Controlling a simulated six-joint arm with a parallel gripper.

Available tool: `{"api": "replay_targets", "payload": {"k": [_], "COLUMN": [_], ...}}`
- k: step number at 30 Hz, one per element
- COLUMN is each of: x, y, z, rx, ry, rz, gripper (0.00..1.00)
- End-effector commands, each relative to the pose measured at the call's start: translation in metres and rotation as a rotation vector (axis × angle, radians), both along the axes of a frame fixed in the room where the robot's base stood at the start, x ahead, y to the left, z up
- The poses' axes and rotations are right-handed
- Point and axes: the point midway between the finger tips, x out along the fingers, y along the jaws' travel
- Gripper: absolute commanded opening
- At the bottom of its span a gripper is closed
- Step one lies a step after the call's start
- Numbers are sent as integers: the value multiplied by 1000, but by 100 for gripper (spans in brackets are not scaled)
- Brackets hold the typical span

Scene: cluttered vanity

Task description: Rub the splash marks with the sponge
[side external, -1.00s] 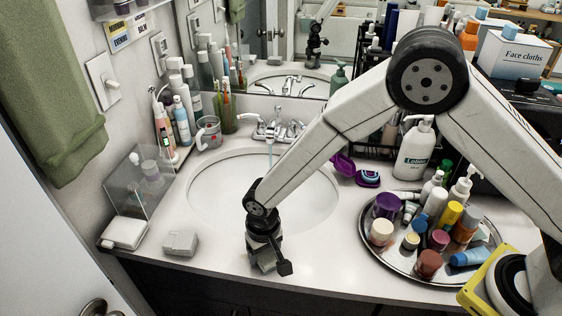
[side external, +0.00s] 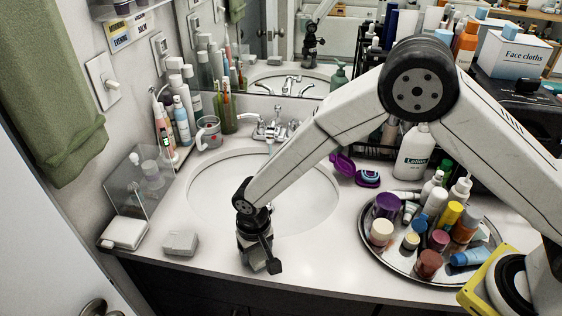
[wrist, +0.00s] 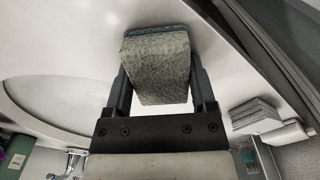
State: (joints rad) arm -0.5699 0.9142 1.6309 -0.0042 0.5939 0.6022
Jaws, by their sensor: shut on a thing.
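My gripper (wrist: 159,97) is shut on the sponge (wrist: 157,65), a grey-green block with a blue-green layer along its far edge in the wrist view. In the side external view my gripper (side external: 258,263) is low over the white counter (side external: 320,262), in front of the sink basin. The sponge is mostly hidden by the gripper there. I cannot tell whether the sponge touches the counter. I make out no splash marks in either view; the gripper and sponge may cover them.
The sink basin (side external: 262,190) is behind my gripper. A round mirrored tray (side external: 400,262) crowded with bottles and jars is to the right. The counter's front edge is close below the gripper.

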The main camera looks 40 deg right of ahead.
Motion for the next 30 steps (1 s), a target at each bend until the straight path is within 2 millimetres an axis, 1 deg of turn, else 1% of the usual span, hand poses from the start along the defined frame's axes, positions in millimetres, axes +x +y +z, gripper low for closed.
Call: {"api": "replay_targets", "payload": {"k": [9, 19, 30], "x": [9, 11, 20], "y": [9, 11, 20], "z": [-1, -1, 0], "rx": [0, 1, -1], "ry": [0, -1, 1], "rz": [1, 0, 1], "gripper": [17, 17, 17]}}
